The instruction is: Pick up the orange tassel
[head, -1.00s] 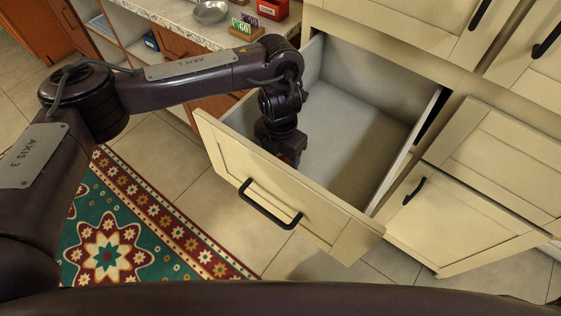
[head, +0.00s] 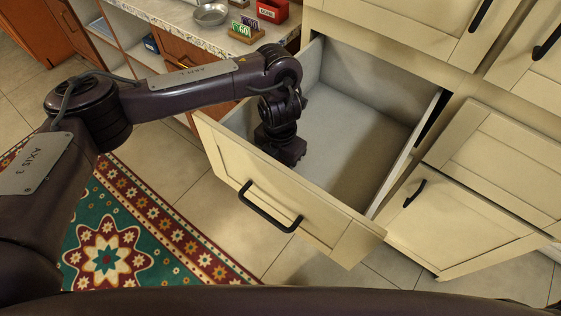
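My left arm comes in from the left and reaches down into an open cream drawer (head: 290,211). My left gripper (head: 288,158) is inside the drawer's left part, close behind its front panel. Its fingertips are hidden by the gripper body and the drawer front, so I cannot tell whether it is open or shut or holds anything. No orange tassel shows. The drawer floor (head: 355,135) that I can see is bare; the strip close behind the front panel is hidden. My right gripper is not in view.
A counter (head: 185,25) at the top holds a metal bowl (head: 211,14), a red box (head: 272,10) and small number signs (head: 242,30). A cabinet door (head: 460,222) stands at the right. A patterned rug (head: 110,250) lies on the tiled floor.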

